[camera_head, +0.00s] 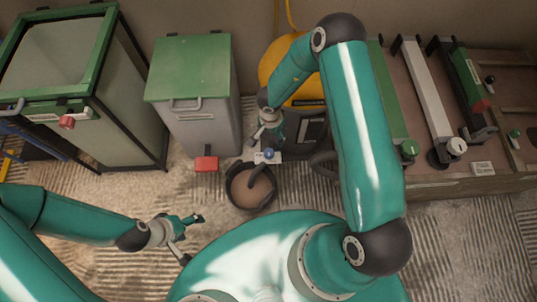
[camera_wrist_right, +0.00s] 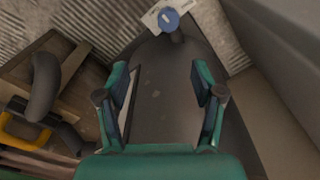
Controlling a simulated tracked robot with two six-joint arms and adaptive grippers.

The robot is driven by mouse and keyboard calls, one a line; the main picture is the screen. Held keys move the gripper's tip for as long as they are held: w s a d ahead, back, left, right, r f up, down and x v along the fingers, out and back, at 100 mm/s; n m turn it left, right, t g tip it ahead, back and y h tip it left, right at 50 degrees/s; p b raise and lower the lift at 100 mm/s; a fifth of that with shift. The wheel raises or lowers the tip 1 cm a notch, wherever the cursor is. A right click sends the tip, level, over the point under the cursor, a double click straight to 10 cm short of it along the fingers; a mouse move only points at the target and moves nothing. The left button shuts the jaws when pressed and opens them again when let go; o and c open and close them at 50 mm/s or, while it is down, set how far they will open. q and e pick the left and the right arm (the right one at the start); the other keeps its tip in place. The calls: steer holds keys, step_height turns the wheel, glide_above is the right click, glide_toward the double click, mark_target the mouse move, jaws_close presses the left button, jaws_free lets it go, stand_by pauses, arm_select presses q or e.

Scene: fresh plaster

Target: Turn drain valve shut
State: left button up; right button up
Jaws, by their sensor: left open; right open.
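The drain valve shows as a blue round knob (camera_head: 268,154) on a short dark spout, with a white label beside it, at the base of a yellow and dark machine (camera_head: 313,91). The knob also shows at the top of the right wrist view (camera_wrist_right: 168,19). My right gripper (camera_head: 266,133) is open and empty, pointing down just behind the knob in the head view. In the right wrist view its fingers (camera_wrist_right: 161,90) are spread over a dark surface, with the knob beyond them. My left gripper (camera_head: 193,239) is open and empty above the floor at the lower left.
A black bucket (camera_head: 233,189) with brownish contents stands just below the valve. A grey bin with a green lid (camera_head: 190,68) and a red pedal (camera_head: 206,163) stands to the left, beside a green-framed glass box (camera_head: 115,95). A wooden bench (camera_head: 440,180) with tools is at right.

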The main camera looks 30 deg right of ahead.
steer(key=shift+m+y, duration=0.3)
steer(key=shift+m, duration=0.4)
steer(key=f+b, duration=0.2)
steer(key=f, duration=0.3)
steer(key=w+f+b, duration=0.1)
steer(key=f+b, duration=0.2)
steer(key=f, duration=0.3)
steer(key=f+b, duration=0.2)
steer(key=f, duration=0.4)
steer(key=shift+w+a+f+b, duration=0.15)
steer(key=shift+w+a+b, duration=0.1)
steer(key=shift+a+b, duration=0.05)
steer(key=c, duration=1.1)
